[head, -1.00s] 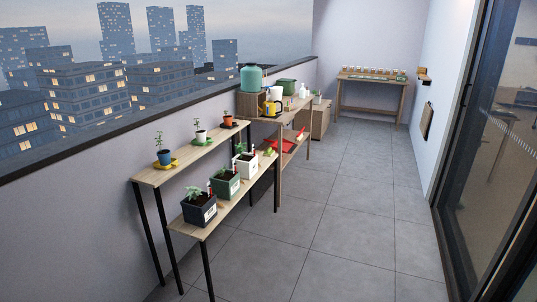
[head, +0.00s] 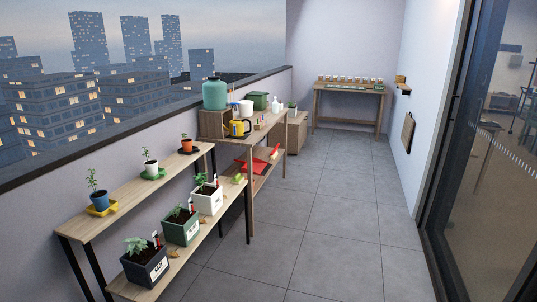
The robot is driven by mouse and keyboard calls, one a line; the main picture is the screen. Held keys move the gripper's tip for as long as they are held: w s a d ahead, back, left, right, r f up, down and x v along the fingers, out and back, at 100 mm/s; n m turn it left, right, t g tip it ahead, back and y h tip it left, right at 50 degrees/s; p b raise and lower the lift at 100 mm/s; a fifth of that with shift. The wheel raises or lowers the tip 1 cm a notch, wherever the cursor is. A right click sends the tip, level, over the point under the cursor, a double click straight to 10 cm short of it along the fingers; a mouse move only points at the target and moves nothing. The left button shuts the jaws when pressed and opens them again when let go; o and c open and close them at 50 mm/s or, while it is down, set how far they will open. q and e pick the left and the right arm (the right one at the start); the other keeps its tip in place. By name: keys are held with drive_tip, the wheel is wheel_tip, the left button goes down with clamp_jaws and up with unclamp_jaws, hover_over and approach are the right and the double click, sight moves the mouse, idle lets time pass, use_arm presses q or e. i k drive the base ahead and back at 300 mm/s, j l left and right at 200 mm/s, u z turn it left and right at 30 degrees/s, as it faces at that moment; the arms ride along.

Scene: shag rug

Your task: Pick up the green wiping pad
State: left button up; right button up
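A small yellow-green item (head: 239,178) lies at the far end of the lower plank of the plant stand, beside the white pot. It is too small to tell whether it is the green wiping pad. No other clear green pad shows. Neither of my grippers is in view.
The two-tier plant stand (head: 88,226) holds several potted plants at the left. Beyond it, a wooden table (head: 266,128) carries a teal tank (head: 215,94) and a yellow-and-black jug (head: 241,128). A far bench (head: 348,91) stands at the back wall. The tiled floor (head: 330,225) is clear.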

sight(237, 180)
drive_tip(key=i+l, duration=0.15)
drive_tip(key=i, duration=0.55)
drive_tip(key=i+l+z, duration=0.1)
drive_tip(key=i, duration=0.55)
drive_tip(key=i+l, duration=0.15)
drive_tip(key=i, duration=0.55)
